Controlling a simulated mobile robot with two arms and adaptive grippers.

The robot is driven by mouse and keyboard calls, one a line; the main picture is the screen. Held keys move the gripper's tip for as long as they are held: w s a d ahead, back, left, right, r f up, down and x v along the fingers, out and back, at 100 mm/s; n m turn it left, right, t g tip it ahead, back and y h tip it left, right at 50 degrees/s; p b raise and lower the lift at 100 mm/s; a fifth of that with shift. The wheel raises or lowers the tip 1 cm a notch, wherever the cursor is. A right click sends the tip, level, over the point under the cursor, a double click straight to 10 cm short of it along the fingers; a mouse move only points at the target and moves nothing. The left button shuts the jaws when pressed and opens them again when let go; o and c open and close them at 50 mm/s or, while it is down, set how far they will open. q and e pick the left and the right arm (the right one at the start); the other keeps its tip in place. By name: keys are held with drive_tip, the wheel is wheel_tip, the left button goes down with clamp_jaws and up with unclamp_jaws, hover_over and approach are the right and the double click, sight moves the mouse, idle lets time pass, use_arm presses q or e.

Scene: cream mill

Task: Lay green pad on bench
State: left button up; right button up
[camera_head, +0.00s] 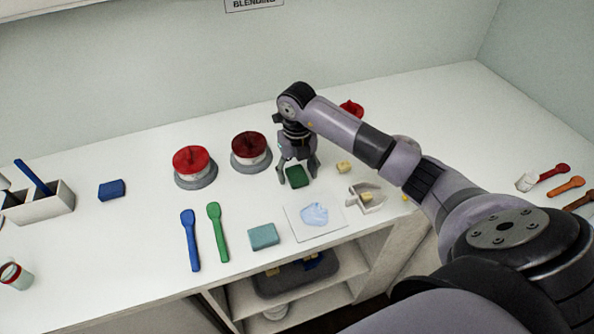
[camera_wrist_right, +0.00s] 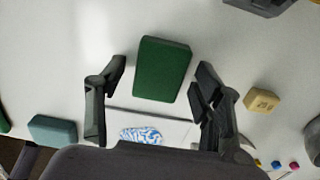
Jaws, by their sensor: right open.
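The dark green pad (camera_head: 297,177) lies flat on the white bench (camera_head: 140,235), in front of the red-topped pots. My right gripper (camera_head: 297,181) is over the pad, pointing down. In the right wrist view the green pad (camera_wrist_right: 162,69) shows whole, just ahead of and between the two open fingers (camera_wrist_right: 158,78). No finger visibly touches it in that view. Whether the pad touches a finger cannot be told from the head view. My left gripper is not in view.
Two red-topped pots (camera_head: 194,166) stand left of my right gripper. A teal block (camera_head: 264,237), a white sheet with a pale blue patch (camera_head: 294,225), a scoop (camera_head: 370,203) and a yellow block (camera_head: 343,167) lie nearby. Blue (camera_head: 190,240) and green (camera_head: 217,232) spatulas lie left.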

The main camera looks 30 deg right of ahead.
sight(297, 173)
drive_tip(key=shift+w+r+b, duration=0.1)
drive_tip(key=shift+r+b, duration=0.2)
drive_tip(key=shift+r, duration=0.2)
wheel_tip(297, 173, up, 11)
drive_tip(key=b, duration=0.2)
